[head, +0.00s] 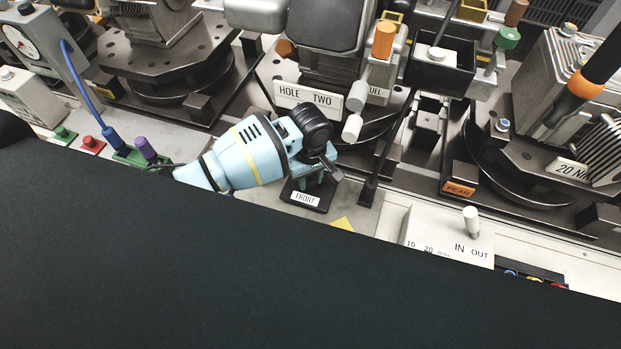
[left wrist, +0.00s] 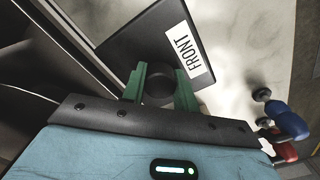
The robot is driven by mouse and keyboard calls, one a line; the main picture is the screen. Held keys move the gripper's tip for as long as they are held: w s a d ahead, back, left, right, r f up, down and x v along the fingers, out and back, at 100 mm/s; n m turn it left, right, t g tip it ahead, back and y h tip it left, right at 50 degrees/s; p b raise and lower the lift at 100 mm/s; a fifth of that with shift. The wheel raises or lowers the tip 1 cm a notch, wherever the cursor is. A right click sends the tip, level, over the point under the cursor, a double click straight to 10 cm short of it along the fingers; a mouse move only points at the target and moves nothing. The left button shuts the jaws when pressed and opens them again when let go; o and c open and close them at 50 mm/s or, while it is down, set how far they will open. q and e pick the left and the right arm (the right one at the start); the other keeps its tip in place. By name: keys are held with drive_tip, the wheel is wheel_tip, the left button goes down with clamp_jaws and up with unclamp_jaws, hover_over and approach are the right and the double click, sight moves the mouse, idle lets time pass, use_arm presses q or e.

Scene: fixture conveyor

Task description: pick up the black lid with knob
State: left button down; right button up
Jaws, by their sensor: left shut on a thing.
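The black lid with knob (head: 296,187) is a dark square plate with a white FRONT label, below the HOLE TWO fixture in the head view. In the left wrist view the lid (left wrist: 122,48) lies beyond my fingers, with its round black knob (left wrist: 158,84) between them. My left gripper (head: 316,184) comes in from the left on a light blue arm, above the lid. Its green fingers, also in the left wrist view (left wrist: 158,90), are shut on the knob. I cannot tell whether the lid touches the surface. My right gripper is not in view.
The HOLE TWO fixture (head: 308,98) stands just behind the lid. A white IN OUT box (head: 446,236) with a peg is to the right. A green block with a purple knob (head: 146,148) is to the left. A dark surface (head: 250,280) fills the front.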

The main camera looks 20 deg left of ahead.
sight(310, 179)
use_arm(q)
drive_tip(key=r, duration=0.4)
drive_tip(key=r+p, duration=0.1)
drive_tip(key=r, duration=0.1)
drive_tip(key=shift+s+r, duration=0.3)
drive_tip(key=shift+r, duration=0.1)
drive_tip(key=s, duration=1.9)
drive_tip(key=shift+a+f, duration=0.2)
drive_tip(key=shift+a, duration=0.15)
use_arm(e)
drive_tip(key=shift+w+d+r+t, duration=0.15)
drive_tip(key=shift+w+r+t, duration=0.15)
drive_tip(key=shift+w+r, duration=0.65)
